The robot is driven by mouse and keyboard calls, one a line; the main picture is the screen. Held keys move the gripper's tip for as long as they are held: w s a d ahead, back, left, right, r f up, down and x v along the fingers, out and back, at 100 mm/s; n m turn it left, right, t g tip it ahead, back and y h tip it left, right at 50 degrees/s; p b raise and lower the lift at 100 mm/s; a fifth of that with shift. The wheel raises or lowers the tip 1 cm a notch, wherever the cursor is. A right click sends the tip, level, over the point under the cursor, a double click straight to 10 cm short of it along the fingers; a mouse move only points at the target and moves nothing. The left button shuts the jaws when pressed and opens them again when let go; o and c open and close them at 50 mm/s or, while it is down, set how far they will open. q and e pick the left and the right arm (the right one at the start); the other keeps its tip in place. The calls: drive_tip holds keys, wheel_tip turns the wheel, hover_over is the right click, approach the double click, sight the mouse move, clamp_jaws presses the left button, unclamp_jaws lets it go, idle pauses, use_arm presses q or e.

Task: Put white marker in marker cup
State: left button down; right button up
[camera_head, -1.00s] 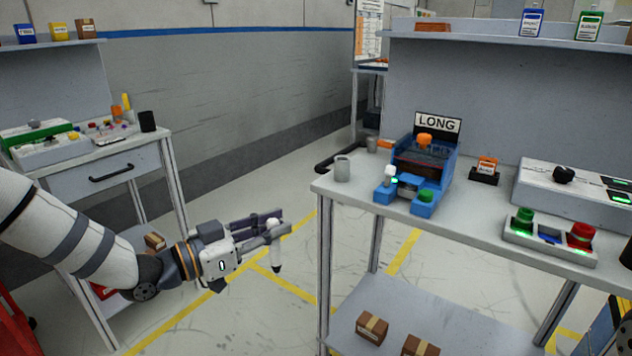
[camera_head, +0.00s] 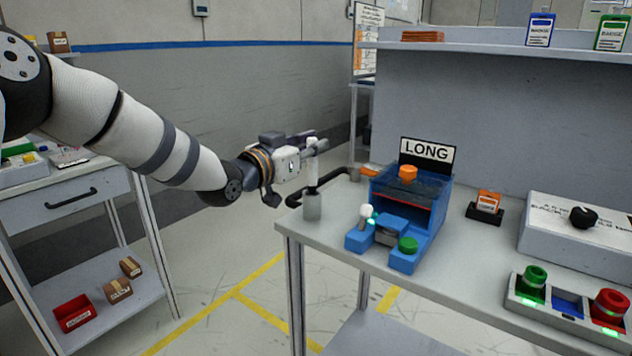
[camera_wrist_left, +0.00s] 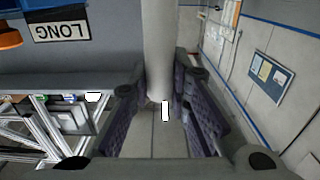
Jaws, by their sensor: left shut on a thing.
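The white marker (camera_head: 312,170) hangs upright from my left gripper (camera_head: 312,148), which is shut on its upper part. The marker cup, a small grey cylinder (camera_head: 312,208), stands at the left corner of the workbench, directly below the marker in the head view. The marker's lower end meets the cup's rim in the picture; I cannot tell whether it is inside, above or behind it. In the left wrist view, a pale upright cylinder (camera_wrist_left: 158,50), which looks like the marker, shows between the fingers. My right gripper is out of view.
Right of the cup is a blue fixture (camera_head: 405,220) with a "LONG" sign (camera_head: 427,151). A button box (camera_head: 565,308) and an orange card in a black holder (camera_head: 486,208) are farther right. A drawer cart (camera_head: 80,200) stands at left, with floor between.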

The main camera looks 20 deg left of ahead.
sight(309, 169)
use_arm(q)
drive_tip(key=shift+f, duration=2.35)
drive_tip(key=c, duration=1.5)
unclamp_jaws()
